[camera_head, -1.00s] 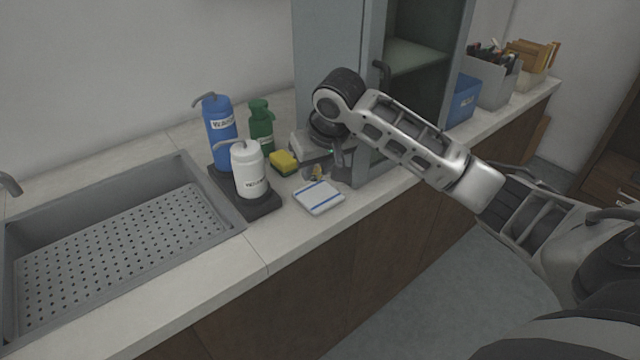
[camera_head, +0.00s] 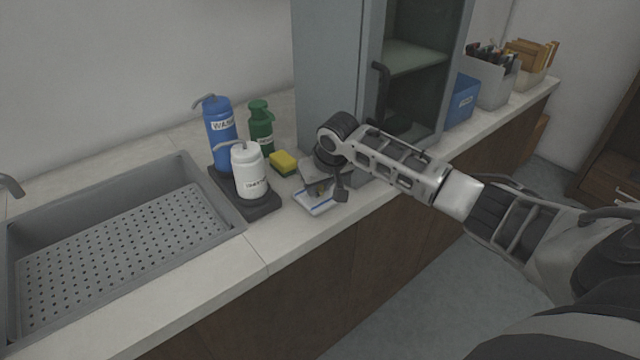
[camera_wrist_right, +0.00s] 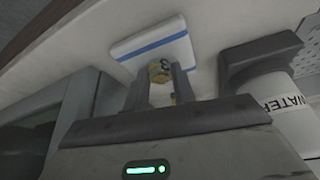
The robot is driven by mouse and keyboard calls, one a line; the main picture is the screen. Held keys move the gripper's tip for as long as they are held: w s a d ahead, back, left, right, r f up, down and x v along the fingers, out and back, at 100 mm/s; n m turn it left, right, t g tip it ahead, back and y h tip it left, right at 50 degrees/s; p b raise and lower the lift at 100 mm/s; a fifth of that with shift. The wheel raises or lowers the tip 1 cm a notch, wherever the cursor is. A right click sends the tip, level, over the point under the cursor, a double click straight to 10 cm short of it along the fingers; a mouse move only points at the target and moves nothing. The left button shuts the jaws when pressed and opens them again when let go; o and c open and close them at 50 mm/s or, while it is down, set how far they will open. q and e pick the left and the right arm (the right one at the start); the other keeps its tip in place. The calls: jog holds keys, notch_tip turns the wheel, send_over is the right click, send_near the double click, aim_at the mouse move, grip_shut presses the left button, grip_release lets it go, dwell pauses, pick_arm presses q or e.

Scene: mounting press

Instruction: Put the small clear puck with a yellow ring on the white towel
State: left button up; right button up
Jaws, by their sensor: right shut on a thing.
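The white towel (camera_head: 310,204) with blue stripes lies folded on the counter near its front edge; my right gripper hides part of it in the head view. It also shows in the right wrist view (camera_wrist_right: 130,45). My right gripper (camera_head: 325,192) is over the towel, pointing down. In the right wrist view my right gripper (camera_wrist_right: 162,80) is shut on the small puck with a yellow ring (camera_wrist_right: 160,70), which appears against the towel's edge. I cannot tell whether the puck touches the towel. My left gripper is not in view.
A white bottle (camera_head: 248,172) stands on a dark tray (camera_head: 262,208) left of the towel, with blue (camera_head: 219,135) and green (camera_head: 261,128) bottles behind. A yellow sponge (camera_head: 284,162) lies behind the towel. A grey cabinet (camera_head: 330,70) stands close behind my arm. A sink (camera_head: 110,240) is at left.

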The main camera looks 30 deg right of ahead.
jog(key=shift+f, duration=0.1)
jog(key=o, duration=1)
jog(key=v, duration=1.2)
jog(key=shift+b, duration=0.3)
